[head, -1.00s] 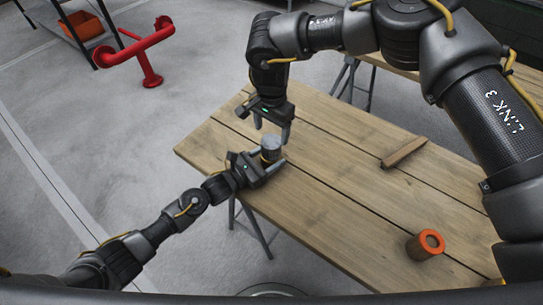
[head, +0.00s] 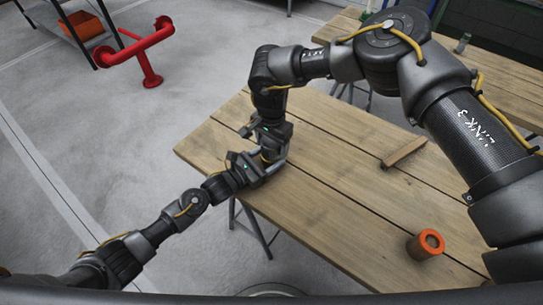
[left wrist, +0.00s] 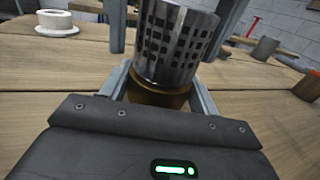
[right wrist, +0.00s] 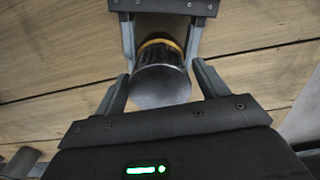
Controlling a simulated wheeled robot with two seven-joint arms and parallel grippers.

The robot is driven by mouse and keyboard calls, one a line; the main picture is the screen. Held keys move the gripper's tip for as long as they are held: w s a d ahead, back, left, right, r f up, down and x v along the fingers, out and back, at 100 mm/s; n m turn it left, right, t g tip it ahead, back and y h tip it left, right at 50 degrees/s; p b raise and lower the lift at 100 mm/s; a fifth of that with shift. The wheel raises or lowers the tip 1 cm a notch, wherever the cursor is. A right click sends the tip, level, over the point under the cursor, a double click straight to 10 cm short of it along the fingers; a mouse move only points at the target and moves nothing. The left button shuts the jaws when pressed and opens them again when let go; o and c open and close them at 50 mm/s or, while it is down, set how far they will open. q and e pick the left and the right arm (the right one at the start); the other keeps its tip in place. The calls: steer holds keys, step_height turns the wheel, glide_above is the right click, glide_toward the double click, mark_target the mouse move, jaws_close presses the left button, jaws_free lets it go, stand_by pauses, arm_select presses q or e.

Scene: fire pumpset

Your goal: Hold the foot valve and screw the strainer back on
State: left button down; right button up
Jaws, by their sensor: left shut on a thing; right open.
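The strainer (left wrist: 172,42), a grey metal cup with rows of square holes, stands on the brass-coloured foot valve (left wrist: 155,93) in the left wrist view. The two look in contact; I cannot tell whether the thread is engaged. A gap shows by the fingers in the right wrist view. In the head view the grippers (head: 266,155) largely hide both parts.
A wooden block (head: 404,152) and an orange-ended cylinder (head: 425,246) lie to the right on the wooden table (head: 330,210). A second table (head: 490,75) stands behind. A red pipe stand (head: 150,65) is on the floor. The table's middle is clear.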

steer(key=shift+f, duration=0.6)
steer(key=shift+c, duration=0.4)
